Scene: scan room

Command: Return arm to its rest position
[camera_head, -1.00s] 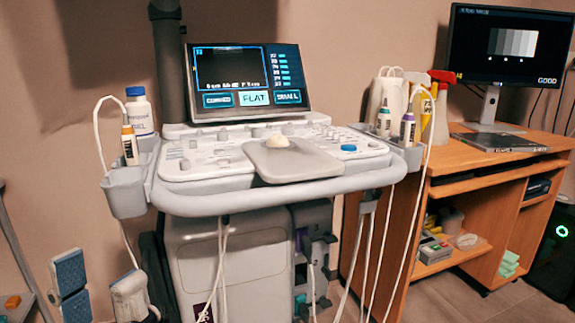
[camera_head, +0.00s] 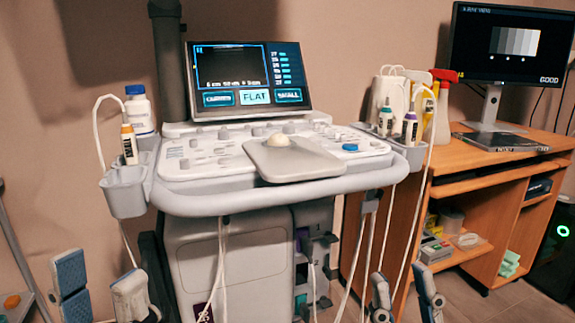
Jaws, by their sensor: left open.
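My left gripper (camera_head: 101,290) is at the lower left, in front of the ultrasound cart's left side. Its two blue-grey padded fingers stand wide apart with nothing between them. My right gripper (camera_head: 405,294) shows at the bottom edge, right of the middle, in front of the hanging cables and the desk's left end. Its two fingers are apart and nothing shows between them. The rest of both arms is out of the frame. The ultrasound cart (camera_head: 225,205) stands ahead, with a tilted screen and a grey pad carrying a pale ball.
A left probe holder (camera_head: 124,196) has a yellow-banded probe and a white bottle behind it. Other probes stand at the cart's right. White cables (camera_head: 365,240) hang close to my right gripper. A wooden desk (camera_head: 470,158) with a monitor (camera_head: 505,45) stands at the right.

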